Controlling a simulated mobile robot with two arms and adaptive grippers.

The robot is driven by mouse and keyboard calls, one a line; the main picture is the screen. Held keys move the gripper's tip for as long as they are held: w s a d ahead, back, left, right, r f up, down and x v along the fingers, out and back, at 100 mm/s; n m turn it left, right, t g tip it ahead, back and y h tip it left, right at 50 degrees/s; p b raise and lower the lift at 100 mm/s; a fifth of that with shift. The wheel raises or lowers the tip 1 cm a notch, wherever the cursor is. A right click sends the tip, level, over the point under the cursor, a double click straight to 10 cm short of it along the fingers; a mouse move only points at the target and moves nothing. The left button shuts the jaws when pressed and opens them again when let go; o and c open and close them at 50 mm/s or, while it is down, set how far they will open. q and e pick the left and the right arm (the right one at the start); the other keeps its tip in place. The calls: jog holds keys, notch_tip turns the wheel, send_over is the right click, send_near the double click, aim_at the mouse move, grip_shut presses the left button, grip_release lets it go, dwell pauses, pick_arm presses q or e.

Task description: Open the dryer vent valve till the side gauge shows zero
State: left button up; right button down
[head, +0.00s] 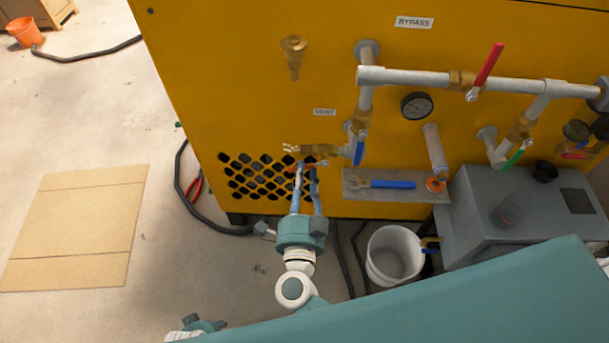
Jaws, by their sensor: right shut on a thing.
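The brass vent valve (320,151) sticks out leftward from the pipe on the yellow dryer, below the VENT label (324,112). Small white specks show at its open left end. My right gripper (307,166) reaches up to just under this valve, shut on its orange-red lever (318,164), which is largely hidden by the fingers. A round dark gauge (417,105) is on the panel to the right; its reading is too small to tell. What looks like my left gripper's body (205,326) shows at the bottom edge; its fingers are not visible.
A blue-handled valve (359,151) sits close right of the vent valve. A shelf (430,197) holds a blue-handled wrench (390,184) and an orange ring. A white bucket (394,254) and a grey tank (475,200) stand below. Red (487,68) and green (516,155) levers are rightward. Cardboard (75,230) lies left.

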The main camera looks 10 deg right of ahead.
jog(key=c, duration=1.5)
grip_release()
jog(key=v, duration=1.2)
